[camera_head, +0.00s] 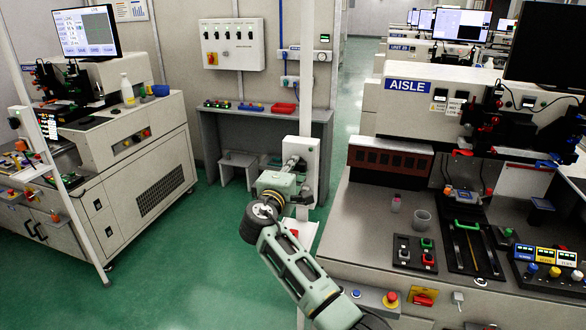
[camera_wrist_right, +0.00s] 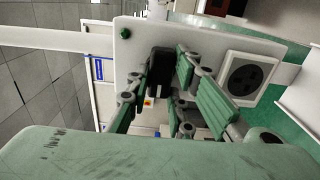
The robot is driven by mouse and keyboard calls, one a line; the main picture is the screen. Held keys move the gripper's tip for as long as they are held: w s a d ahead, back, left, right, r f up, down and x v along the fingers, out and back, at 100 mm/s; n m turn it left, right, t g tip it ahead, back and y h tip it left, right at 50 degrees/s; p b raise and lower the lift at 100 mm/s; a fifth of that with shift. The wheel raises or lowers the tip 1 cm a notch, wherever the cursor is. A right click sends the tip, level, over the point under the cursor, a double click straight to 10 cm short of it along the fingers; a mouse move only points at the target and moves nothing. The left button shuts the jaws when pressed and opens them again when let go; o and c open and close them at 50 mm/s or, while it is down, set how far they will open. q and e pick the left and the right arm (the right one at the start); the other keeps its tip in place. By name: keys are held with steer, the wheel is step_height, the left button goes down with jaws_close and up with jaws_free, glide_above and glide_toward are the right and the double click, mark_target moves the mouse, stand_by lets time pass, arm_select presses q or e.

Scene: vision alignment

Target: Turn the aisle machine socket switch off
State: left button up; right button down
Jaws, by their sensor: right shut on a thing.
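A white socket panel (camera_head: 304,150) is on a pale post left of the machine with the blue AISLE sign (camera_head: 408,86). In the right wrist view the panel (camera_wrist_right: 215,48) carries a round dark socket (camera_wrist_right: 247,79) on a white plate and a black switch (camera_wrist_right: 160,72). My right gripper (camera_head: 292,164) is at the panel. Its green-padded fingers (camera_wrist_right: 170,85) are closed at the black switch, beside the socket. The fingers partly hide the switch, and I cannot tell its on or off position. My left gripper is not in view.
The AISLE machine's bench (camera_head: 365,225) holds button boxes, a cup (camera_head: 422,221) and a black tray to the right. A grey table (camera_head: 262,115) stands behind the panel. Another machine (camera_head: 150,150) is at the left. Green floor (camera_head: 190,270) is open between them.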

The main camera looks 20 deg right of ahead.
steer(key=shift+f, duration=0.1)
steer(key=c, duration=1.6)
jaws_free()
steer(key=shift+o, duration=0.2)
steer(key=v, duration=1.2)
